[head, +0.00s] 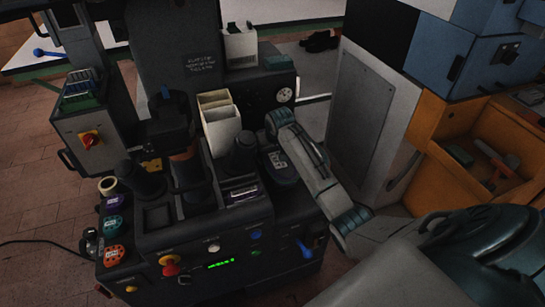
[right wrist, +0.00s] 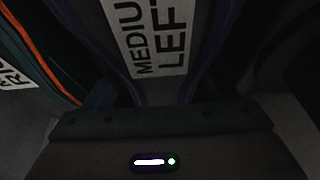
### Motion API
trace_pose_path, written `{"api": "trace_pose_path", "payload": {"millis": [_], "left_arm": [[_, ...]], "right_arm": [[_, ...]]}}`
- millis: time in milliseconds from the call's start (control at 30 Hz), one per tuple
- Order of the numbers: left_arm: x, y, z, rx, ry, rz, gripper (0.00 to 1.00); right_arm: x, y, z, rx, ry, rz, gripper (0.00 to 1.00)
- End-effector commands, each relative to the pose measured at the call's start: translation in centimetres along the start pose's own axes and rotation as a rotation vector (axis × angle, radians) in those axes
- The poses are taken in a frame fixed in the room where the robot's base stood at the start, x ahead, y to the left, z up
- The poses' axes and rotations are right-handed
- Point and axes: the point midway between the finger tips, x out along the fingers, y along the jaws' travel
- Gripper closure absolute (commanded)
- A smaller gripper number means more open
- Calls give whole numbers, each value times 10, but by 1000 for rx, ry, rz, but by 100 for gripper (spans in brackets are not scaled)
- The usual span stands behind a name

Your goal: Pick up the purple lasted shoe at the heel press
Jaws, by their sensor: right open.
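A dark purple piece with a white label (head: 282,166), which looks like the purple lasted shoe, is at the right of the press top, partly hidden by my right arm. In the right wrist view, a dark purple-edged surface labelled "MEDIUM LEFT" (right wrist: 157,38) is close ahead of my right gripper. My right gripper (head: 272,128) is open beside and above the purple piece in the head view. The dim pictures do not show clearly whether its fingers touch anything. My left gripper is not in view.
An orange-edged dark item (right wrist: 42,55) is beside the labelled surface. An orange bin (head: 470,160) stands right.

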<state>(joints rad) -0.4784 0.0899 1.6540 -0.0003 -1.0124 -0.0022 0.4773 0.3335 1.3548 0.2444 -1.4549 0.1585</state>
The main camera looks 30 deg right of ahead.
Motion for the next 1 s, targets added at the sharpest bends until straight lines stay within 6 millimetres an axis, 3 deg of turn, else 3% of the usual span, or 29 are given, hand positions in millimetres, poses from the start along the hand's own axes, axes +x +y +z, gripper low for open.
{"api": "trace_pose_path", "payload": {"millis": [200,467,767,1000], "left_arm": [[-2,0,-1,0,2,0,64],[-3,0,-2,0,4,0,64],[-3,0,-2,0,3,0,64],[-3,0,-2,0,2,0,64]], "right_arm": [[27,1,1,0,-2,0,20],[30,1,1,-1,0,1,20],[29,1,1,-1,0,1,78],[27,1,-1,-1,3,0,77]]}}
